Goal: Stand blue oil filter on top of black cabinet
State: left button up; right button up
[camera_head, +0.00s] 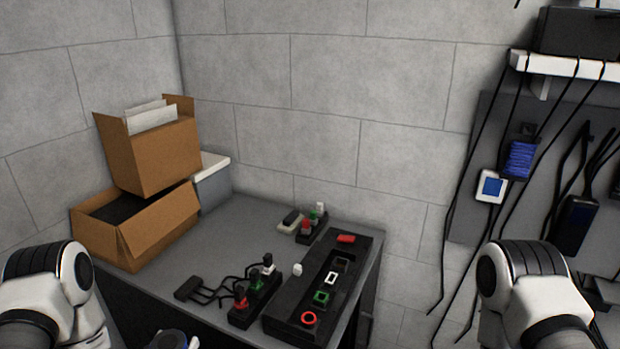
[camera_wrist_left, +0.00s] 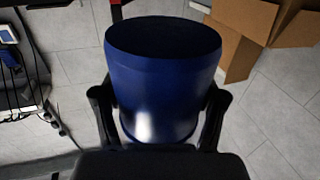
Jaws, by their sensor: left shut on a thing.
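The blue oil filter (camera_wrist_left: 165,75) is a blue cylinder with a dark end, filling the middle of the left wrist view. My left gripper (camera_wrist_left: 160,112) is shut on it, with one black finger on each side. In the head view only a small blue part of the filter (camera_head: 170,340) shows at the bottom edge, in front of the cabinet. The black cabinet (camera_head: 225,222) has a grey top and dark sides. Of my right arm only a white and black link shows; its gripper is out of view.
Two open cardboard boxes (camera_head: 155,155) are stacked at the cabinet's back left, beside a grey box (camera_head: 212,185). A black panel with coloured sockets (camera_head: 320,295), plugs (camera_head: 255,290) and cables take up the front and right. Some grey top behind them is bare.

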pick_arm(q)
jog(key=w+d+f+h+b, duration=0.1)
jog(key=w+d+f+b, duration=0.2)
jog(key=d, duration=0.4)
jog(key=w+d+f+b, duration=0.2)
jog(key=w+d+b, duration=0.1)
jog(key=d+b, duration=0.25)
jog(key=s+y, duration=0.1)
jog(key=s+a+r+y, duration=0.1)
jog(key=s+n, duration=0.1)
jog(key=shift+s+a+r+y+p, duration=0.25)
jog(key=shift+a+r+y+p, duration=0.05)
jog(key=shift+r+y, duration=0.1)
jog(key=shift+a+f, duration=0.1)
jog(key=shift+a, duration=0.05)
